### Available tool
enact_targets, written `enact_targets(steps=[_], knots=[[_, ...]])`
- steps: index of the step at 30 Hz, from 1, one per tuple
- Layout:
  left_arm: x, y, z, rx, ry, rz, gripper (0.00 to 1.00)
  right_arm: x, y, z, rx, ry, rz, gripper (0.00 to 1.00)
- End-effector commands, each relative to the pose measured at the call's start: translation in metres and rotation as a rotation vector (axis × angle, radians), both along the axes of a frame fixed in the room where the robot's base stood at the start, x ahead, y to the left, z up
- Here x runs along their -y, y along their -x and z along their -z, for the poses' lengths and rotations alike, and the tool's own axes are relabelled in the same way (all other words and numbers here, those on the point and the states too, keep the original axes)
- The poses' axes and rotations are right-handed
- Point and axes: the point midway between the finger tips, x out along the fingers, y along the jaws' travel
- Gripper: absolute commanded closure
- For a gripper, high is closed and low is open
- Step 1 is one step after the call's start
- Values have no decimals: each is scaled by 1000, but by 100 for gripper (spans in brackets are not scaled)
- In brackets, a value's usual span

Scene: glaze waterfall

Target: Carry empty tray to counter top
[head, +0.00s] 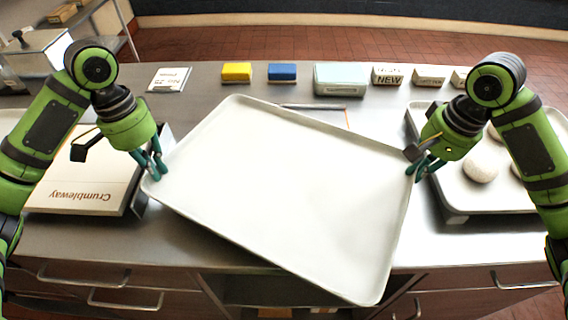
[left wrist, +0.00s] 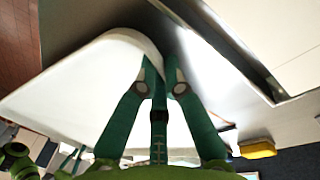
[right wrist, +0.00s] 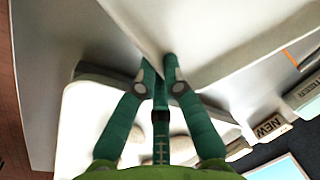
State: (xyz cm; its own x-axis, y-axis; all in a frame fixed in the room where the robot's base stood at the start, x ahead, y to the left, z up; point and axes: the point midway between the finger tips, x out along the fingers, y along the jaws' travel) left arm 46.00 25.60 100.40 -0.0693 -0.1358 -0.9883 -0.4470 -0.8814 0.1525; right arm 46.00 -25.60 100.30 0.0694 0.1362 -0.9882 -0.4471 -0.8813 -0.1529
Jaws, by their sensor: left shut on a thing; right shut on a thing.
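The empty white tray (head: 290,195) is held between my two grippers over the metal counter (head: 225,245). It is turned at an angle, with its near right corner reaching past the counter's front edge. My left gripper (head: 157,172) is shut on the tray's left rim, and the left wrist view shows the fingers (left wrist: 158,72) at the tray (left wrist: 75,85). My right gripper (head: 416,172) is shut on the tray's right rim, and the right wrist view shows its fingers (right wrist: 160,70) at the tray edge (right wrist: 215,40). I cannot tell whether the tray touches the counter.
A box marked Crumbleway (head: 85,175) lies at the left. A second tray (head: 485,200) with round pale lumps (head: 480,167) stands at the right. Yellow (head: 236,73) and blue (head: 282,73) blocks, a pale box (head: 340,79) and small labelled blocks (head: 387,75) line the back.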

Motion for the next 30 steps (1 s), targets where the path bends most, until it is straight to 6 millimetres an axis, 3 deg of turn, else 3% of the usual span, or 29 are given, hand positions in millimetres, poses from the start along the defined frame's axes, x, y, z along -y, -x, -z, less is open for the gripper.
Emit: enact_targets(steps=[8, 28, 30], knots=[[0, 0, 9, 2, 1, 0, 100, 0, 0, 9, 1, 0, 0, 100], [0, 0, 54, 2, 1, 0, 100, 0, 0, 54, 1, 0, 0, 100], [0, 0, 51, 1, 0, 0, 70, 0, 0, 51, 0, 1, 0, 70]])
